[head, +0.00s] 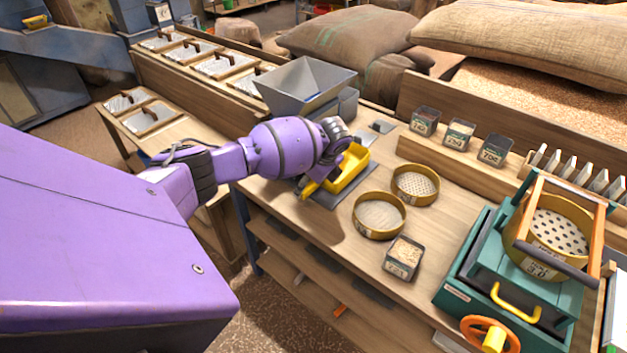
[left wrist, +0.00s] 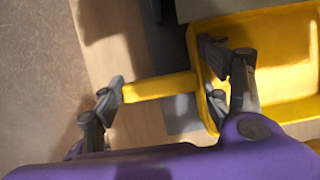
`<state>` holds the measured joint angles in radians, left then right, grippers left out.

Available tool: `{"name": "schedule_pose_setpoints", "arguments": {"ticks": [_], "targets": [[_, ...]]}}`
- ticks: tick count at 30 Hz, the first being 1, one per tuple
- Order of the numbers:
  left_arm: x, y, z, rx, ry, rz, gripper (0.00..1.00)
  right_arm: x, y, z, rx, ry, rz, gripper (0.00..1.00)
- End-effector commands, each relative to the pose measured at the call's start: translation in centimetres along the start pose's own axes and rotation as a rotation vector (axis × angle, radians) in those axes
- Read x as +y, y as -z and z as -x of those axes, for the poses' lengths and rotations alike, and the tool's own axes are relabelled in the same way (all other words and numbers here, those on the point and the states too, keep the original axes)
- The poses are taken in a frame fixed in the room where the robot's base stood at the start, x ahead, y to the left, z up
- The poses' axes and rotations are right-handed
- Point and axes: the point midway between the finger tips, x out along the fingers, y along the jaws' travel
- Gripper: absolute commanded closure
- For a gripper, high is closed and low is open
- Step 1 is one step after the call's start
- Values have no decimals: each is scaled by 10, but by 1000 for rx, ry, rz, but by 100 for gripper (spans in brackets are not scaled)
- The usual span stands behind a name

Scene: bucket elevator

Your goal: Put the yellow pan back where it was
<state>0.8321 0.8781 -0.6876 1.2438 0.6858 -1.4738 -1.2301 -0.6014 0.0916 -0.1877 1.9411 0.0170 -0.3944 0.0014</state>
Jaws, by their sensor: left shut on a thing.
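The yellow pan (head: 352,168) is at the workbench's left part, at a dark grey plate (head: 327,198). I cannot tell whether it rests on the plate or hangs just above it. My left gripper (head: 318,176) comes down over the pan's handle end and is shut on it. In the left wrist view the pan (left wrist: 285,62) fills the upper right, its handle pointing left between the fingers of my left gripper (left wrist: 165,88). The purple wrist hides part of the pan in the head view. My right gripper is not in view.
A grey hopper (head: 306,85) stands just behind the pan. Two round sieves (head: 380,215) (head: 415,184) and a small sample box (head: 403,258) lie to its right. A green sieve machine (head: 510,280) takes the bench's right end. Labelled boxes (head: 459,134) line the back ledge.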

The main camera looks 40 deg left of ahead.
Motion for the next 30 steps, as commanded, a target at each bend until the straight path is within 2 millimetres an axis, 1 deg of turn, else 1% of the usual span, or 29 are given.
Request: {"name": "schedule_pose_setpoints", "arguments": {"ticks": [1,3,11,12,15,16,26,29,30], "targets": [[2,0,0,0,-4,-1,92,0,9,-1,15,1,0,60],[1,0,2,0,-2,0,92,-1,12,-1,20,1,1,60],[1,2,-4,1,-1,1,92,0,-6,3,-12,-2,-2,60],[2,2,-3,1,-1,0,26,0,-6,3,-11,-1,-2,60],[1,2,-3,0,-1,0,13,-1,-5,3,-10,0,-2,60],[1,1,-3,0,-1,0,11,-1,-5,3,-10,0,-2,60],[1,1,-2,0,0,1,11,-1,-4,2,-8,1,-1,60],[0,-2,5,-1,2,1,11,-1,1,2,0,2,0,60],[0,-2,10,-1,4,1,11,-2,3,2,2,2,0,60]]}}
